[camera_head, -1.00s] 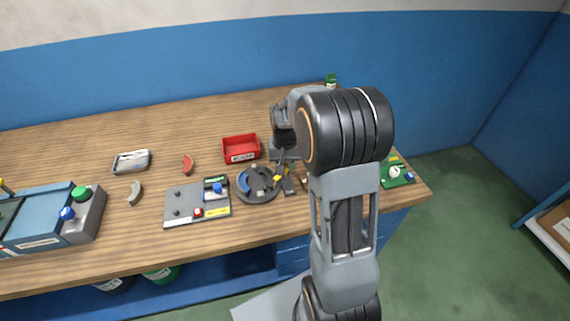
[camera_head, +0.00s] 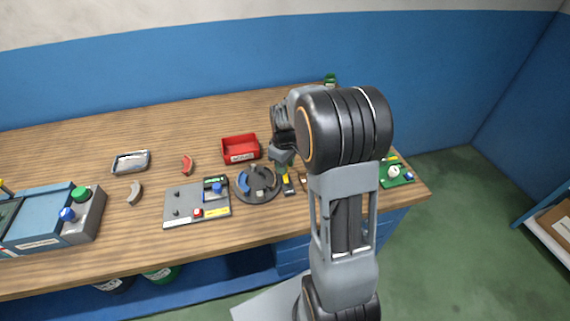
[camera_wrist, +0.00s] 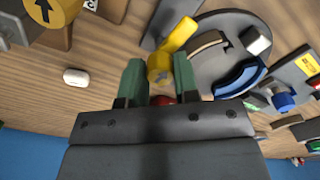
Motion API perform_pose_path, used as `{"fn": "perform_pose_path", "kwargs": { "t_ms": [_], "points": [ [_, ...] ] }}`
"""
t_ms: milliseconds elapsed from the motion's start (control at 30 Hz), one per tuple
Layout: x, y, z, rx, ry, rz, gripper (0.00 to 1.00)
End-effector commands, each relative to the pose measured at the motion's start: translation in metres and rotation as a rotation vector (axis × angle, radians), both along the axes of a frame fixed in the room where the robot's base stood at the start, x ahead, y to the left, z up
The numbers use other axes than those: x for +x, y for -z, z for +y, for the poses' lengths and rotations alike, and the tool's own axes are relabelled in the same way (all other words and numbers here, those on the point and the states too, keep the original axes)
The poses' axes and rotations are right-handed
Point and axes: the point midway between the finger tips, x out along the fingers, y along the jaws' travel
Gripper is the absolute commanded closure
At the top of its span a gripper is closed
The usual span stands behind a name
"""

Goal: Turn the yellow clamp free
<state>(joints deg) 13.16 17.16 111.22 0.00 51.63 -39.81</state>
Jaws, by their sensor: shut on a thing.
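The yellow clamp (camera_wrist: 159,69) sits between the two green fingers of my gripper (camera_wrist: 158,78) in the wrist view. My gripper is shut on its round knob end. The clamp's lever (camera_wrist: 180,35) slants up and right toward the dark round fixture (camera_wrist: 215,65); whether its tip overlaps the rim is unclear. The fixture holds a blue curved piece (camera_wrist: 240,78) and a tan curved piece (camera_wrist: 203,44).
A red bin (camera_head: 240,157) stands just behind the fixture. A grey panel with buttons (camera_head: 182,215) lies to its left. A red curved piece (camera_head: 187,165), a grey curved piece (camera_head: 135,193) and a metal tray (camera_head: 131,169) lie farther left. A green board (camera_head: 396,181) sits at the right.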

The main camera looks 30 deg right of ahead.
Motion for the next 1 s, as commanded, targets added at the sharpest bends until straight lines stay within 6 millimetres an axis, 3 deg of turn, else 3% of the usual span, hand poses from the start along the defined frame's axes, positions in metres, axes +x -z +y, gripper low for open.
{"fn": "perform_pose_path", "kwargs": {
  "t_ms": [300,867,900,1000],
  "points": [
    [0.0003,-0.0006,-0.0002,0.000,-0.112,-0.001,0.95],
    [0.0005,-0.0006,-0.0001,0.000,-0.138,-0.001,0.95],
    [0.0005,-0.0005,-0.0001,0.000,-0.138,-0.001,0.69],
    [0.0004,-0.0005,-0.0001,0.000,-0.137,-0.001,0.60]
  ]
}}
